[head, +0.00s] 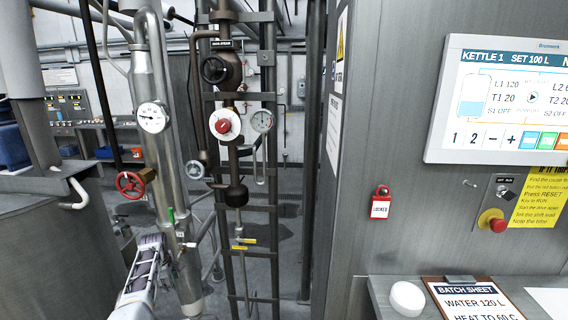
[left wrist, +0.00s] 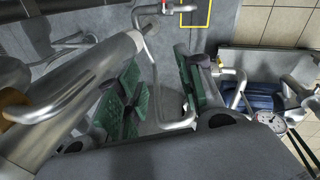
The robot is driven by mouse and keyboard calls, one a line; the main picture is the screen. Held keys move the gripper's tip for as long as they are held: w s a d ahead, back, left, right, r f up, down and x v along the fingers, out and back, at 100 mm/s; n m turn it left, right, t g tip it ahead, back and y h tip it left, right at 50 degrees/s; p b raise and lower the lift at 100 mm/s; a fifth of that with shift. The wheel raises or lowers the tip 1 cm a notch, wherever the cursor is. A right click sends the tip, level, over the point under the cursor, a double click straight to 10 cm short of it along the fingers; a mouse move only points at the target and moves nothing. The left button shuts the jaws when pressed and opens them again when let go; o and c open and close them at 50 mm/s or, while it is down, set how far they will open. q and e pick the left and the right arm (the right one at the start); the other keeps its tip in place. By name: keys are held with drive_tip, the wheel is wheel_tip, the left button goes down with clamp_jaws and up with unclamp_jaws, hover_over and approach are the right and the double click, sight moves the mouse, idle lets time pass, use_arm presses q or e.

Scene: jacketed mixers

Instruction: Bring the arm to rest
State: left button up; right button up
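My left arm comes in from the bottom left of the head view. In the left wrist view the two green-padded fingers (left wrist: 162,90) stand apart with a clear gap and nothing held. A bent thin pipe (left wrist: 152,62) shows behind the gap. My right gripper is in neither view.
The steel pipe with a gauge (head: 152,117), a red handwheel (head: 130,184) and a rack with a red-knobbed valve (head: 224,125) stand close by. At right are a cabinet screen (head: 505,100), red lockout tag (head: 380,203), emergency stop (head: 492,222) and shelf with batch sheet (head: 470,300).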

use_arm(q)
drive_tip(key=s+d+f+m, duration=0.2)
drive_tip(key=s+f+m, duration=0.2)
drive_tip(key=s+f, duration=0.65)
drive_tip(key=s+d+f+m+y+b, duration=0.15)
drive_tip(key=s+f+m, duration=0.4)
drive_tip(key=f, duration=0.75)
drive_tip(key=s+d+f+m, duration=0.2)
drive_tip(key=s+d+f, duration=0.1)
drive_tip(key=s+f, duration=0.8)
drive_tip(key=s+d+f+m, duration=0.3)
drive_tip(key=s+d+f, duration=0.1)
drive_tip(key=s, duration=0.9)
drive_tip(key=s+d+f+m+g+h, duration=0.1)
drive_tip(key=s+d+f+m, duration=0.2)
drive_tip(key=s, duration=1)
drive_tip(key=s+d+f+m+h+b, duration=0.1)
drive_tip(key=s+d+f+m, duration=0.3)
drive_tip(key=s+f, duration=0.5)
drive_tip(key=s+m, duration=0.1)
drive_tip(key=s, duration=0.3)
drive_tip(key=shift+s+d, duration=0.3)
drive_tip(key=shift+d, duration=0.05)
drive_tip(key=shift+s, duration=0.15)
